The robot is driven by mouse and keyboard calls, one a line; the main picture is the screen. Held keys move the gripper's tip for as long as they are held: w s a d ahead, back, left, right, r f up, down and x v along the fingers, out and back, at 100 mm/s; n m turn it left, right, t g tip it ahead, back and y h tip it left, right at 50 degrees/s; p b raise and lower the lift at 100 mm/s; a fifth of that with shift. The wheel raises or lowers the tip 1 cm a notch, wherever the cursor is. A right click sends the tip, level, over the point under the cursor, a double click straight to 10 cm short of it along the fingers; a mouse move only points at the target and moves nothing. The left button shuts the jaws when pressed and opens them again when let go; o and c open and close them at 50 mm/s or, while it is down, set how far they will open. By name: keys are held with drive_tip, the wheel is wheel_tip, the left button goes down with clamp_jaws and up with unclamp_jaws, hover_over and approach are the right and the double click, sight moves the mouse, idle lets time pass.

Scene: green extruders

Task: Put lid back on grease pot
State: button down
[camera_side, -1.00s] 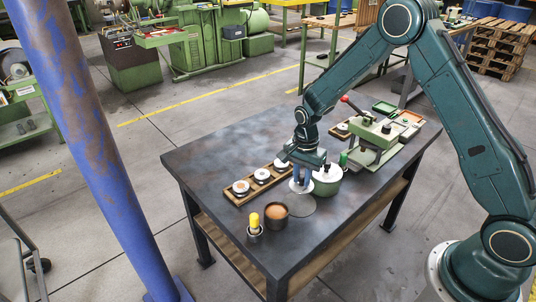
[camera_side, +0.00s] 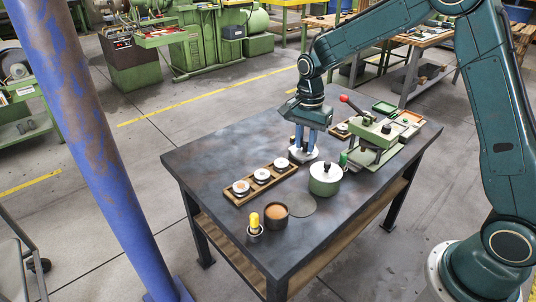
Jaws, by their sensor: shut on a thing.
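The open dark pot (camera_side: 276,212) with tan-brown grease inside stands near the table's front edge, upright and uncovered. My gripper (camera_side: 304,149) points down, its blue fingers shut on a pale round lid (camera_side: 303,156). The lid looks about level and is held above the table, behind the green pot and well away from the dark pot. The fingers hide the middle of the lid. The exact height of the lid is hard to tell.
A wooden tray (camera_side: 243,198) with white round pieces is at left. A yellow-topped brush or bottle (camera_side: 254,222) stands near the dark pot. A green press (camera_side: 375,140) is at right. A flat grey disc (camera_side: 302,207) lies in front.

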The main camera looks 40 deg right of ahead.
idle(0.4)
drive_tip(key=a+f, duration=0.8)
drive_tip(key=a, duration=0.2)
drive_tip(key=shift+f, duration=0.15)
drive_tip(key=shift+f, duration=0.15)
drive_tip(key=shift+f, duration=3)
drive_tip(key=shift+f, duration=0.2)
drive_tip(key=c, duration=0.7)
unclamp_jaws()
drive_tip(key=shift+r, duration=0.2)
